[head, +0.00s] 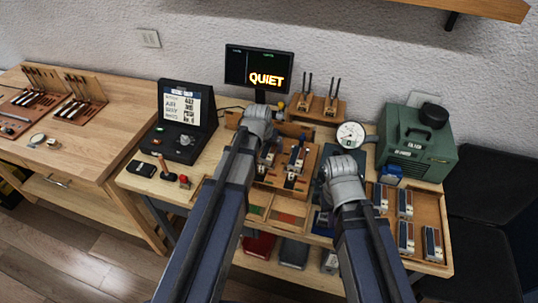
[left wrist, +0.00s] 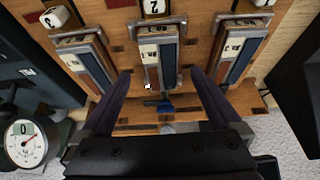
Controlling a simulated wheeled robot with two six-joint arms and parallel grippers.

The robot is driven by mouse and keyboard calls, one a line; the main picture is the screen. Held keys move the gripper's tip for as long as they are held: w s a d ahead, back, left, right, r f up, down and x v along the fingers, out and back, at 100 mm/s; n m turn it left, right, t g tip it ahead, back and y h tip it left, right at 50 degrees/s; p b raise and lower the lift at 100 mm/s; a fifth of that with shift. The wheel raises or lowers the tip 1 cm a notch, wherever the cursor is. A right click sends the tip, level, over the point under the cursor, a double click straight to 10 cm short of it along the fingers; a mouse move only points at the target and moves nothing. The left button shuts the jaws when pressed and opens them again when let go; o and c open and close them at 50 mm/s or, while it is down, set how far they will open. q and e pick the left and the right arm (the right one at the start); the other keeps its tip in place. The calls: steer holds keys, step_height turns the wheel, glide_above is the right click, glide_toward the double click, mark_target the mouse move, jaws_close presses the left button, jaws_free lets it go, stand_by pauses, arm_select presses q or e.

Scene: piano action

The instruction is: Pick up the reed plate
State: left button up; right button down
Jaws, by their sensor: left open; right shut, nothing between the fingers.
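Several slim pieces, each with a metal frame, a white label and a dark strip, stand in a wooden rack (head: 285,183); I cannot tell for sure which is the reed plate. In the left wrist view the middle piece (left wrist: 167,65), by a white block marked 2, lies between the fingers of my left gripper (left wrist: 162,82). That gripper is open, with a finger on each side and nothing gripped; contact cannot be told. In the head view its arm covers part of the rack. My right gripper (head: 340,182) is shut and empty beside the rack, its fingertips mostly hidden.
Similar slim pieces (head: 405,201) sit in a wooden tray at the right. A dial gauge (head: 351,134) and a green machine (head: 418,145) stand behind. A black case (head: 187,118) is at the left. A monitor (head: 258,68) reads QUIET.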

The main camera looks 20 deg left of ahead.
mark_target(269, 150)
arm_select(q)
steer(key=b+x, duration=0.2)
steer(key=x, duration=0.2)
steer(key=shift+w+a+b, duration=0.1)
steer(key=shift+b, duration=0.25)
arm_select(e)
step_height(269, 150, down, 4)
steer(key=shift+r, duration=0.2)
arm_select(q)
steer(key=shift+r, duration=0.1)
arm_select(e)
steer(key=shift+r, duration=0.1)
arm_select(q)
steer(key=shift+c, duration=0.4)
jaws_close()
steer(key=shift+r, duration=0.1)
